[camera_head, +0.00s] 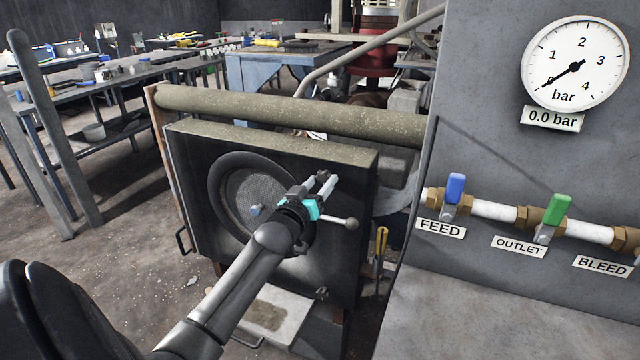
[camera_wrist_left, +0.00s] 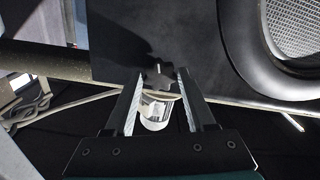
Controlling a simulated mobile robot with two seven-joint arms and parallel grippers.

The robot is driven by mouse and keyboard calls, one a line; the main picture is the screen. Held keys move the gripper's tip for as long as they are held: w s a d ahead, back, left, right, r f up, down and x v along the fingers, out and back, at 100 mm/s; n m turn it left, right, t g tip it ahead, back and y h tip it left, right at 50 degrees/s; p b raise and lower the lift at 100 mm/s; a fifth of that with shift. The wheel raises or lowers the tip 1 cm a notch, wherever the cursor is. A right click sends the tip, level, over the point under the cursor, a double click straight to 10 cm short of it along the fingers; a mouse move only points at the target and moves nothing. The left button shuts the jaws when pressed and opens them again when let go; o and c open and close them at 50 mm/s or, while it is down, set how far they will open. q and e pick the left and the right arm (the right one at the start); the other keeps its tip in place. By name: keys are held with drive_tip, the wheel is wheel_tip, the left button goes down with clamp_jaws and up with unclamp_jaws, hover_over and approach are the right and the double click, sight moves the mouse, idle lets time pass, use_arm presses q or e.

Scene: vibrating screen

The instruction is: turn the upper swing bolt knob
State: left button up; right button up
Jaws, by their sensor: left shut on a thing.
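The upper swing bolt knob (camera_head: 323,175) is a small dark knob at the upper right of the dark front plate (camera_head: 215,145). In the left wrist view the dark lobed knob (camera_wrist_left: 158,76) sits between the tips of my two fingers. My left gripper (camera_head: 325,182) is shut on it, its arm reaching in from the lower left. The gripper partly hides the knob in the head view. Another knob (camera_head: 322,293) shows at the plate's lower right. A round ring with mesh (camera_head: 217,190) is left of the gripper. My right gripper is out of view.
A ball-ended lever (camera_head: 350,223) sticks out just below right of my gripper. A thick pipe (camera_head: 290,113) runs above the plate. A grey panel with a gauge (camera_head: 575,65) and blue (camera_head: 455,188) and green (camera_head: 557,209) valve handles stands at right.

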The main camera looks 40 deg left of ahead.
use_arm(q)
clamp_jaws()
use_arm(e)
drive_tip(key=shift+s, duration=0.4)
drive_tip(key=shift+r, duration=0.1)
